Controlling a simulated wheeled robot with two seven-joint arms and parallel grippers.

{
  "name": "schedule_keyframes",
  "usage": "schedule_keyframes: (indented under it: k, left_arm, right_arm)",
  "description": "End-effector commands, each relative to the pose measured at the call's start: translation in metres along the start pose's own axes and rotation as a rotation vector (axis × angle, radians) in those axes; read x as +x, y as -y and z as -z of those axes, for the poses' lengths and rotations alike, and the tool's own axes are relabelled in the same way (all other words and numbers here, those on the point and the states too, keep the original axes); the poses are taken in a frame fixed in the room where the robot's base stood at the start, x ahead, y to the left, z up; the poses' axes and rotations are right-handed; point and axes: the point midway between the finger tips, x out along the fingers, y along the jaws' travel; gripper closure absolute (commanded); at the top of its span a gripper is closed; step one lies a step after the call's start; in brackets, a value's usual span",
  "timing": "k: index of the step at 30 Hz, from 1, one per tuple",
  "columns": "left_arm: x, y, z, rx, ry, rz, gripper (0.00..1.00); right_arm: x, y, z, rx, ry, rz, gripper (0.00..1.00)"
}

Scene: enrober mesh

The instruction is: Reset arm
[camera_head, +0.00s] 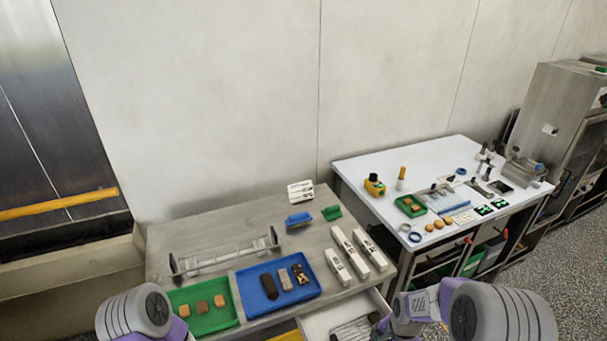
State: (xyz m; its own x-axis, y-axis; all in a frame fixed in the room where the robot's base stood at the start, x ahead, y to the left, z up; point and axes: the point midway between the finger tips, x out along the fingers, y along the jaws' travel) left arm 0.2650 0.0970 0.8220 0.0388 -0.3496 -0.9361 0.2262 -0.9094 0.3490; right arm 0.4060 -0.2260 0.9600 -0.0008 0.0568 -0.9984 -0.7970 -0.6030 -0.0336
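In the head view, my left arm shows only as a grey and purple joint at the bottom left, and my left gripper is out of the picture. My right arm shows as grey and purple links at the bottom right, and its gripper cannot be made out. Both arms are low, at the near side of the metal table (205,226). A green tray (226,322) with orange and brown pieces lies near the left arm. A blue tray (248,303) with dark and patterned bars lies beside it.
A clear-sided frame (225,254) and several white boxes (349,249) stand on the metal table. An open drawer (312,322) with a metal rack sticks out near my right arm. A white table (375,160) with small tools stands right, before a steel machine (560,115).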

Motion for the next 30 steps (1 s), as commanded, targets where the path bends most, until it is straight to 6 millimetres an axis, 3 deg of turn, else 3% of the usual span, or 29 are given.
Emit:
schedule_keyframes:
  k: [8,12,17,18,24,30]
  left_arm:
    - [0.000,0.000,-0.001,0.000,0.002,0.000,0.57]
    - [0.000,0.000,-0.001,0.000,0.002,0.000,0.57]
    - [0.000,0.000,-0.001,0.000,0.002,0.000,0.57]
    - [0.015,0.006,0.000,0.000,0.001,0.000,0.57]
    - [0.062,0.023,0.002,0.000,0.003,0.000,0.57]
    - [0.090,0.034,0.003,0.000,0.002,0.000,0.57]
  right_arm:
    - [0.089,-0.017,-0.070,-0.312,0.091,0.075,0.00]
    - [0.128,-0.032,-0.127,-0.500,0.138,0.161,0.00]
    - [0.147,-0.045,-0.190,-0.678,0.158,0.281,0.00]
    - [0.162,-0.042,-0.185,-0.685,0.141,0.283,0.00]
    - [0.211,-0.043,-0.180,-0.684,0.137,0.280,0.00]
    - [0.241,-0.044,-0.178,-0.684,0.136,0.280,0.00]
